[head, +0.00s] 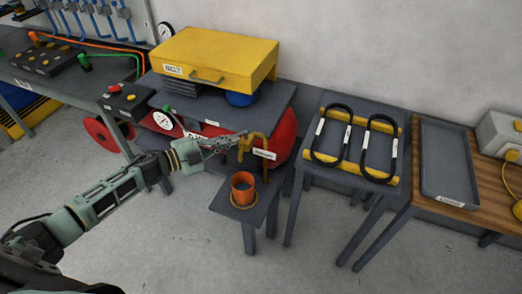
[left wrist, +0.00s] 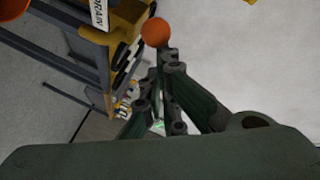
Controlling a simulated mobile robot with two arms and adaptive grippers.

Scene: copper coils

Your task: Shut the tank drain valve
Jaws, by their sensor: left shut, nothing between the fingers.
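The red tank (head: 283,135) lies under the grey bench. A yellow drain pipe (head: 243,150) with a white label comes out of its front and bends down above an orange cup (head: 242,188). In the left wrist view a label reading DRAIN (left wrist: 100,14) shows beside yellow parts. An orange ball knob (left wrist: 155,31) shows just beyond the fingertips; I cannot tell whether they touch it. My left gripper (head: 240,137) is shut and empty at the top of the drain pipe; it also shows in the left wrist view (left wrist: 168,62). The valve's exact position is unclear.
A yellow case (head: 215,55) stands on the bench above the tank. The cup stands on a small low stand (head: 259,213). To the right are a table with two black coils on yellow bars (head: 367,173) and a grey tray (head: 450,160). The floor in front is clear.

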